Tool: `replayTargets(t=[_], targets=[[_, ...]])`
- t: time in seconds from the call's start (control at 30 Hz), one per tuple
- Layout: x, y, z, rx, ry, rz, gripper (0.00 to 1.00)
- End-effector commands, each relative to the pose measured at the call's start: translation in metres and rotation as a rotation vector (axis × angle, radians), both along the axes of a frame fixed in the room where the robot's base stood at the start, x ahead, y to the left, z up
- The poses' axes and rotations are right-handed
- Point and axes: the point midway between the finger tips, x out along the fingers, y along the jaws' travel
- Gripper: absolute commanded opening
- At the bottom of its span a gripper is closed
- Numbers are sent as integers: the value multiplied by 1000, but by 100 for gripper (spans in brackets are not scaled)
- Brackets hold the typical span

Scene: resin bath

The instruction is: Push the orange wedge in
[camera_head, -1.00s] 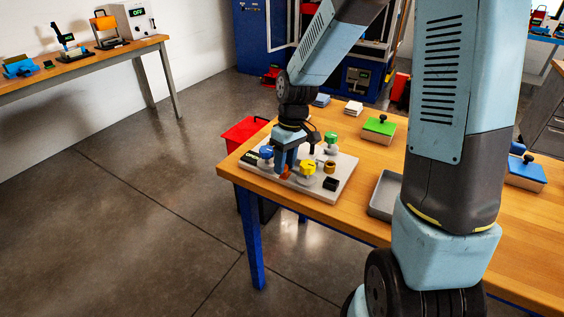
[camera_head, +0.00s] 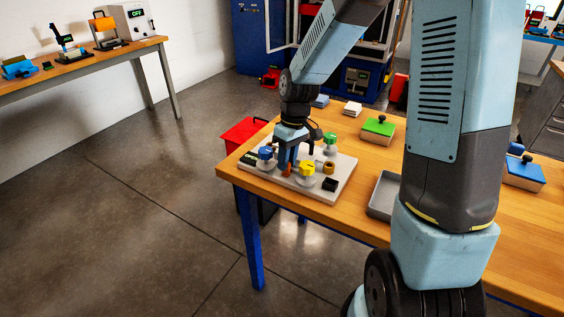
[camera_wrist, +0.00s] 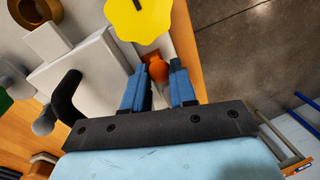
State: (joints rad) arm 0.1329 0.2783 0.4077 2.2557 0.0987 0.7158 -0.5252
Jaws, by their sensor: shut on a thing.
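The orange wedge (camera_wrist: 157,68) shows between the two blue fingertips in the wrist view, and a small part of it (camera_head: 287,170) shows in the head view. My gripper (camera_wrist: 160,76) is shut on it, low at the near edge of the grey fixture plate (camera_head: 318,196). In the head view my gripper (camera_head: 287,168) points down between the blue knob (camera_head: 265,153) and the yellow knob (camera_head: 307,169). The yellow knob (camera_wrist: 140,18) is just ahead of the wedge in the wrist view. The wedge's far end and any slot are hidden.
A green knob (camera_head: 330,138), a brass ring (camera_head: 328,167) and a black block (camera_head: 330,184) stand on the plate. A grey tray (camera_head: 384,191) lies to the right. A green-topped block with a handle (camera_head: 379,129) is behind. The table edge is close to the plate.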

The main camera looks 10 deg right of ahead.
Motion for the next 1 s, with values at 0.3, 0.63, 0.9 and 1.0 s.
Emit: replayTargets(t=[0.3,0.63,0.9,1.0], targets=[[0,0,0,0,0,0,41],[0,-1,0,-1,-2,-1,51],[3,-1,22,-1,-7,1,51],[3,-1,36,0,-7,6,51]])
